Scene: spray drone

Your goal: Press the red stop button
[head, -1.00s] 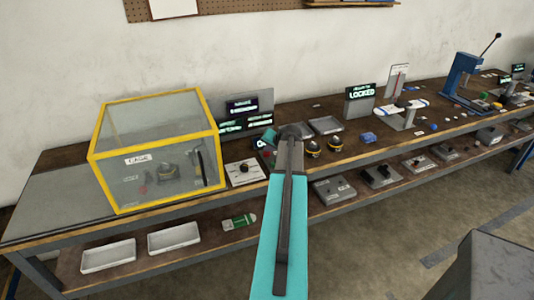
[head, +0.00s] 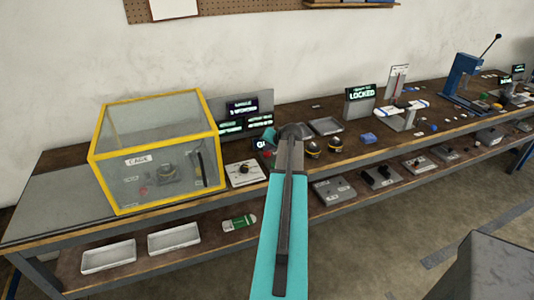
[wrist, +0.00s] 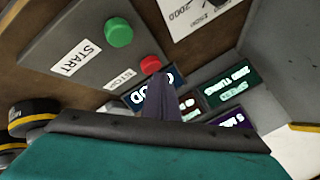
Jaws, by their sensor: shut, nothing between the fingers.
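The red stop button (wrist: 150,65) sits on a grey panel (wrist: 75,45) in the wrist view, next to a label that reads STOP. A green button (wrist: 119,33) is further up the same panel, by a START label. My gripper (wrist: 158,76) is shut and empty. Its dark fingertips are at the red button's lower edge and overlap it in the picture. I cannot tell whether they touch it.
Lit displays (wrist: 217,92) are beside the panel in the wrist view. On the bench, a yellow-framed clear case (head: 155,155) stands left of my arm. A grey tray (head: 326,127) and black-and-yellow knobs (head: 312,149) lie close on the right.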

